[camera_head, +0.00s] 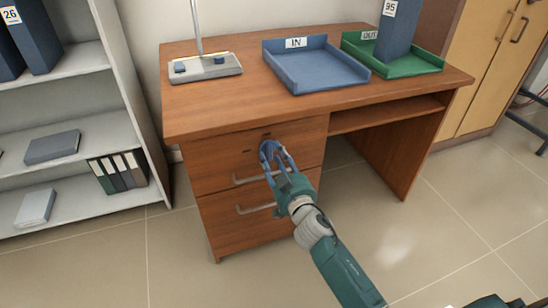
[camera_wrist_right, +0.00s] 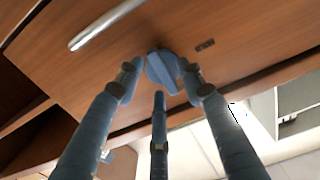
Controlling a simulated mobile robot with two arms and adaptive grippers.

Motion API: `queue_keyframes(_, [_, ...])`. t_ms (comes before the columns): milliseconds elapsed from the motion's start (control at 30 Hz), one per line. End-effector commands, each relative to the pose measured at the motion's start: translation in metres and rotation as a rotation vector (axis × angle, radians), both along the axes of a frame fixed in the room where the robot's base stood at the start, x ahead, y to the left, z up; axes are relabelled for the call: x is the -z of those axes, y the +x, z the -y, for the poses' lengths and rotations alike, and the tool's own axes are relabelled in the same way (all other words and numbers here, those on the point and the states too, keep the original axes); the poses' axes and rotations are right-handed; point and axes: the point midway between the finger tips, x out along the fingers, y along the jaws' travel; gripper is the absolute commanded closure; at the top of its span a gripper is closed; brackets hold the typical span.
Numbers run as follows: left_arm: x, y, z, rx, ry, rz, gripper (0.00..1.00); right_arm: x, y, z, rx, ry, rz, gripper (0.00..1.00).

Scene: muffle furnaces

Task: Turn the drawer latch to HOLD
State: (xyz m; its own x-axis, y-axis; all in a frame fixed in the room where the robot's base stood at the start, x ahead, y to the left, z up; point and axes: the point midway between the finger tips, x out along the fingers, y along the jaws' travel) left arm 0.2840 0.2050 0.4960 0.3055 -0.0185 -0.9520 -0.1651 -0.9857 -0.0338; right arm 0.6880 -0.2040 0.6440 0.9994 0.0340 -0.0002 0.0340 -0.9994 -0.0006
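The drawer latch (camera_wrist_right: 165,72) is a blue-grey knob with a raised bar across it, on the upper drawer front (camera_head: 225,166) of the wooden desk. In the head view my gripper hides it. My right gripper (camera_head: 271,146) is at the upper drawer front, above the handle. In the right wrist view its fingers (camera_wrist_right: 160,72) surround the knob, one on each side and one below. I cannot tell whether they press on it. A small dark label plate (camera_wrist_right: 205,45) is beside the knob; its text is too small to read. My left gripper is not in view.
A metal handle (camera_head: 250,179) is just below my gripper, and a lower drawer handle (camera_head: 256,209) is beneath. The desktop (camera_head: 220,106) holds a blue IN tray (camera_head: 318,72) and a green OUT tray (camera_head: 415,64). A shelf unit (camera_head: 88,125) stands at left.

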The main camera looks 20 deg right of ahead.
Motion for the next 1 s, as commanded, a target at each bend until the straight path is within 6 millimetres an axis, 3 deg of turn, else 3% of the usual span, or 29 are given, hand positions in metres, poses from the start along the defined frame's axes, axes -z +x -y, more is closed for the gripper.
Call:
queue_keyframes(300, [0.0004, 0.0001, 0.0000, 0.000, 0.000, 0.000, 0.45, 0.0001, 0.0035, 0.0000, 0.000, -0.001, -0.001, 0.61])
queue_keyframes(500, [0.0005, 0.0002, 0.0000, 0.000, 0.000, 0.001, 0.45, 0.0002, 0.0033, -0.0001, 0.000, -0.001, 0.000, 0.99])
queue_keyframes(1000, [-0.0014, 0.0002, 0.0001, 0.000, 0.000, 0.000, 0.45, -0.0008, 0.0031, -0.0005, -0.001, -0.094, 0.003, 1.00])
